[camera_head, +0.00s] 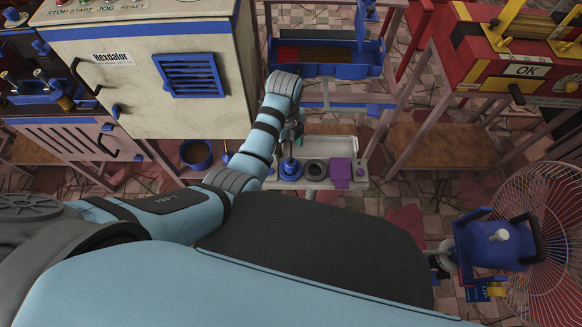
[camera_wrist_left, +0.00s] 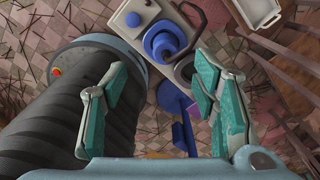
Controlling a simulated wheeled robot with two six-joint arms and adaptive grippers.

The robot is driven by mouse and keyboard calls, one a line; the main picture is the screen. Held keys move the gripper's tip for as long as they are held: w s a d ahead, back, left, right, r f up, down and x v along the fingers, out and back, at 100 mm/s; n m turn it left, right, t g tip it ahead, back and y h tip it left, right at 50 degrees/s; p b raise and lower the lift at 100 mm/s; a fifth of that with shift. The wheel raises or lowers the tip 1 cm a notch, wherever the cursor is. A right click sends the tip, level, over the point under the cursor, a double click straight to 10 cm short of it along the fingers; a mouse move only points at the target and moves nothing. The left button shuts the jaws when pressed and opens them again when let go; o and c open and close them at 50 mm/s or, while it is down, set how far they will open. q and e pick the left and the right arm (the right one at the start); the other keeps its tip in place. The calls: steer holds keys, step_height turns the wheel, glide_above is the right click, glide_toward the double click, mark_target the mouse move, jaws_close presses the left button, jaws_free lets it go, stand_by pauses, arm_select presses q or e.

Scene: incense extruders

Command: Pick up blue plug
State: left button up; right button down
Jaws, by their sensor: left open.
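The blue plug (camera_head: 290,168) is a round blue piece with a raised knob, on a narrow light tray (camera_head: 318,184) in the head view. It also shows in the left wrist view (camera_wrist_left: 163,42), on the same light surface. My left gripper (camera_head: 296,132) reaches down above the tray, close to the plug, partly hidden by my own arm. In the left wrist view my left gripper (camera_wrist_left: 163,95) has its two green-padded fingers wide apart with nothing between them. The plug lies beyond the fingertips. My right gripper does not show.
Beside the plug are a dark ring (camera_head: 315,170) and a purple block (camera_head: 341,172). A blue trough (camera_head: 330,70) stands behind, a wooden cabinet (camera_head: 180,85) at left, a red machine (camera_head: 500,65) at right. A fan (camera_head: 545,235) stands lower right.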

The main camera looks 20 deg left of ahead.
mark_target(290, 162)
arm_select(q)
steer(key=f+b, duration=0.2)
steer(key=f, duration=0.1)
steer(key=f+b, duration=0.1)
steer(key=f, duration=0.3)
steer(key=d+f+b, duration=0.1)
steer(key=f+b, duration=0.1)
steer(key=f, duration=0.2)
steer(key=shift+w+d+b, duration=0.1)
steer(key=shift+w+b, duration=0.05)
steer(key=shift+b, duration=0.15)
steer(key=shift+r, duration=0.1)
steer(key=c, duration=1.3)
